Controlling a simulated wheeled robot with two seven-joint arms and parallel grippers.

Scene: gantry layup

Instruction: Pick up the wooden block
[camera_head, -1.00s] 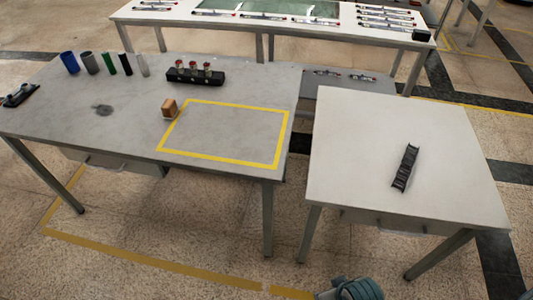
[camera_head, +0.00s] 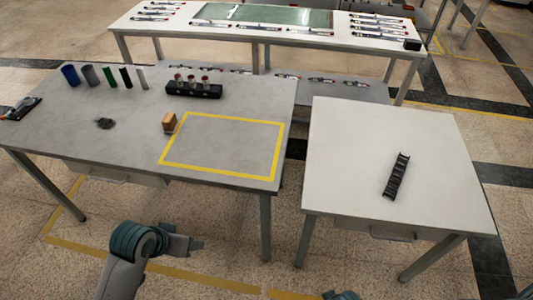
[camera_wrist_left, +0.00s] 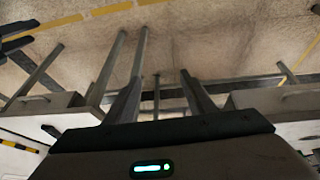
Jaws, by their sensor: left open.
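The wooden block (camera_head: 169,123) is a small brown cube on the left grey table, at the left edge of a yellow taped rectangle (camera_head: 222,172). My left arm comes in at the bottom left of the head view, in front of and below the table's near edge, well apart from the block. In the left wrist view, my left gripper (camera_wrist_left: 162,76) has its two dark fingers spread with nothing between them. The block does not show clearly in that view. Only a small teal piece of an arm shows at the bottom edge of the head view; my right gripper is out of sight.
On the left table (camera_head: 60,125) stand several coloured cylinders (camera_head: 110,76), a black holder (camera_head: 194,90) with red-topped parts and a dark round item (camera_head: 104,123). A white table (camera_head: 345,150) at right bears a black ridged strip (camera_head: 396,176). The taped rectangle is empty.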

